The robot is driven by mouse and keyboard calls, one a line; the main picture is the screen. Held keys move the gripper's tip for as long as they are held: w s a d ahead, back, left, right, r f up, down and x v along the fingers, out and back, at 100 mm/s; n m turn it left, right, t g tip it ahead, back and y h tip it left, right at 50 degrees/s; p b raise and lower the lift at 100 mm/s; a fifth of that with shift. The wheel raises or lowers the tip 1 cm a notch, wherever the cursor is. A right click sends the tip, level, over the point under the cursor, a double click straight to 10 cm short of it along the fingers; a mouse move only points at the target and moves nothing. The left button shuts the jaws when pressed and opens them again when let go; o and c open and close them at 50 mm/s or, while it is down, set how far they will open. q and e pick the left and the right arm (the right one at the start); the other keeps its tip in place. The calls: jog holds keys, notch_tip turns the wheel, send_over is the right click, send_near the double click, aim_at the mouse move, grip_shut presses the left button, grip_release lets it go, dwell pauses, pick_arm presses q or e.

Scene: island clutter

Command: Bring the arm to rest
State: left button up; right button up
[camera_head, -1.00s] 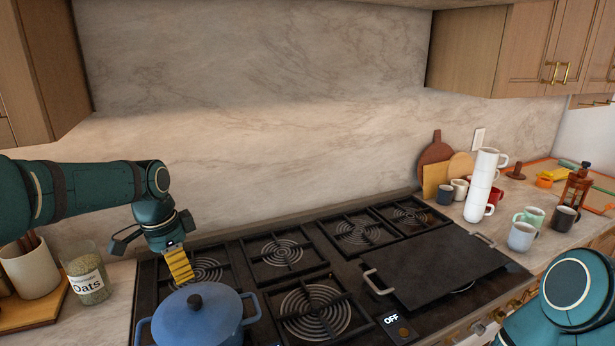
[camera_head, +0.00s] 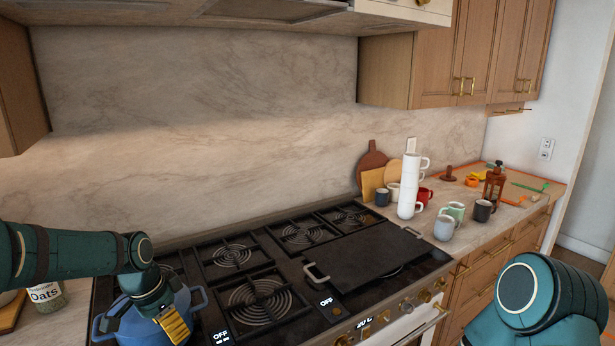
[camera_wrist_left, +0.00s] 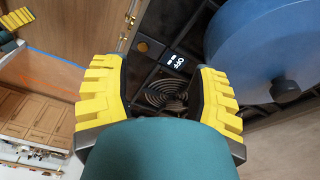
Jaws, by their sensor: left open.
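My left gripper (camera_head: 175,325) is in front of the blue pot (camera_head: 140,330) in the head view and covers part of it. In the left wrist view its yellow fingers (camera_wrist_left: 160,95) stand apart with nothing between them, and the stove shows through the gap. The blue pot with its lid (camera_wrist_left: 265,40) is at the upper right there. My right arm (camera_head: 540,300) shows at the lower right of the head view; its gripper is outside that view.
The black stove (camera_head: 205,275) carries a dark griddle (camera_head: 370,250). An oats jar (camera_head: 46,296) stands at the left.

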pick_arm(q)
jog(key=shift+n+h, duration=0.6)
jog(key=shift+n, duration=0.3)
jog(key=d+f, duration=0.1)
jog(key=f, duration=0.2)
jog(key=d+f, duration=0.2)
jog(key=f, duration=0.1)
jog(key=d+f, duration=0.2)
jog(key=f, duration=0.2)
jog(key=shift+s+d, duration=0.1)
jog(key=shift+d, duration=0.1)
jog(key=s+d+f+n+b, duration=0.2)
jog(key=s+d+f+n, duration=0.2)
jog(key=s+d+f, duration=0.2)
jog(key=s+d+f+n+h+b, duration=0.1)
jog(key=s+d+f+n, duration=0.3)
jog(key=s+f, duration=0.6)
notch_tip(320, 180, down, 5)
jog(key=shift+s+d+f+t+b, duration=0.15)
jog(key=shift+d+t+b, duration=0.4)
jog(key=shift+d, duration=0.65)
pick_arm(e)
jog(key=f, duration=0.4)
jog(key=shift+s+a+f, duration=0.1)
jog(key=shift+a+f, duration=0.15)
jog(key=shift+f, duration=0.1)
